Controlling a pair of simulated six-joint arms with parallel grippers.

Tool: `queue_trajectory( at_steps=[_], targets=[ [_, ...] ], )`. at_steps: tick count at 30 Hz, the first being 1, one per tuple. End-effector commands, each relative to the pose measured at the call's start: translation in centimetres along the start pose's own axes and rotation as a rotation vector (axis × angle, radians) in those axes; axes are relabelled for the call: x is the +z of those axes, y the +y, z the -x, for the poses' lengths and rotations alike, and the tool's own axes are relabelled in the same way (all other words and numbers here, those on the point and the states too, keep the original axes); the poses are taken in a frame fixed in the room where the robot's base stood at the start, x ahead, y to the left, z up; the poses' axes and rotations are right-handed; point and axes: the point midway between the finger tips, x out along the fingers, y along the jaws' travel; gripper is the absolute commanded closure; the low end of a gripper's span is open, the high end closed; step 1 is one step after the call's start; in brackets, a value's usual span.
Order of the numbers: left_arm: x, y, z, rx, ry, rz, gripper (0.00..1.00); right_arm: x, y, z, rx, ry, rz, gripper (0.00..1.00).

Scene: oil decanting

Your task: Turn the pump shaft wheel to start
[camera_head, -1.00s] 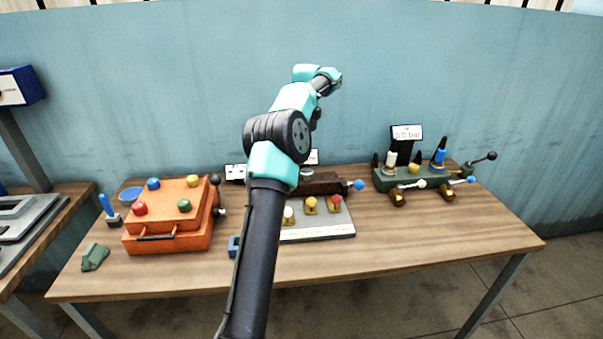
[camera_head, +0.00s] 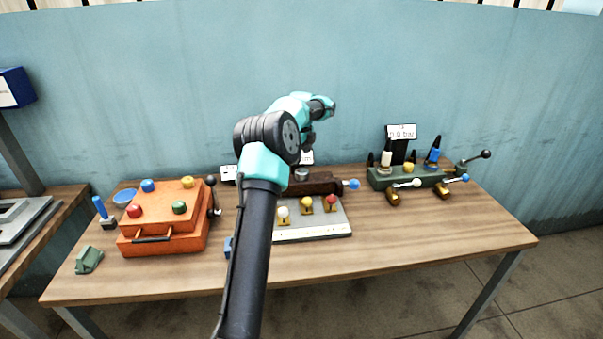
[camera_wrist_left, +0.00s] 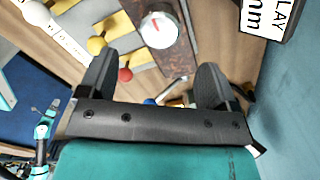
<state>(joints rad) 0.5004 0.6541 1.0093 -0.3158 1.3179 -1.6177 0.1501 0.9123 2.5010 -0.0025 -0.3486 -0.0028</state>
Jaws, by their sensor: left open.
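A brown block (camera_head: 322,182) with a grey round part (camera_head: 302,174) on top and a blue knob (camera_head: 351,184) at its right end stands behind a grey panel at mid-table. In the left wrist view the round part (camera_wrist_left: 159,30) shows a white face with a red mark. I cannot tell whether this is the pump shaft wheel; no other wheel is clearly visible. My left gripper (camera_wrist_left: 156,68) is open and empty, its fingers apart, above this unit and apart from the round part. My left arm hides part of the block in the head view. My right gripper is out of view.
The grey panel (camera_head: 330,232) carries white, yellow and red knobs. An orange box (camera_head: 165,232) stands left. A green unit (camera_head: 400,181) with levers and a 0.0 bar display (camera_head: 401,131) stands right. Bare table (camera_head: 430,235) lies at front right. A blue wall is close behind.

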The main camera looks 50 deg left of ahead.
Motion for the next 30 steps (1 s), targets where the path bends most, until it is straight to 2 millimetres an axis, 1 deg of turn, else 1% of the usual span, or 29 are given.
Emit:
queue_trajectory(
  at_steps=[1, 9, 12, 15, 19, 27, 30],
  targets=[
    [0.0, 0.0, -1.0, 0.003, 0.0, 0.0, 0.16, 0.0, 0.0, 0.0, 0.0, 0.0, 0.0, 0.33],
    [0.0, 0.1, -5.5, 0.003, 0.0, 0.0, 0.16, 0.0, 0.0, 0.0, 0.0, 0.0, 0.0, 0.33],
    [0.0, 0.0, -6.9, 0.002, 0.0, 0.0, 0.16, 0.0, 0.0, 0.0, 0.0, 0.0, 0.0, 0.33],
    [0.0, 0.0, -7.9, 0.001, 0.0, 0.001, 0.16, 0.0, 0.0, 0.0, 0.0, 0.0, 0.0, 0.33],
    [0.1, 0.0, -8.5, 0.0, 0.0, 0.001, 0.16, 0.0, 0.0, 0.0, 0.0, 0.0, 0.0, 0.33],
    [0.0, 0.0, -8.6, 0.0, 0.0, 0.001, 0.16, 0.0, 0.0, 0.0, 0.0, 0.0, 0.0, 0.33],
    [0.0, 0.0, -8.6, -0.001, 0.0, 0.001, 0.25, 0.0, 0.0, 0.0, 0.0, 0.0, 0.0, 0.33]
  ],
)
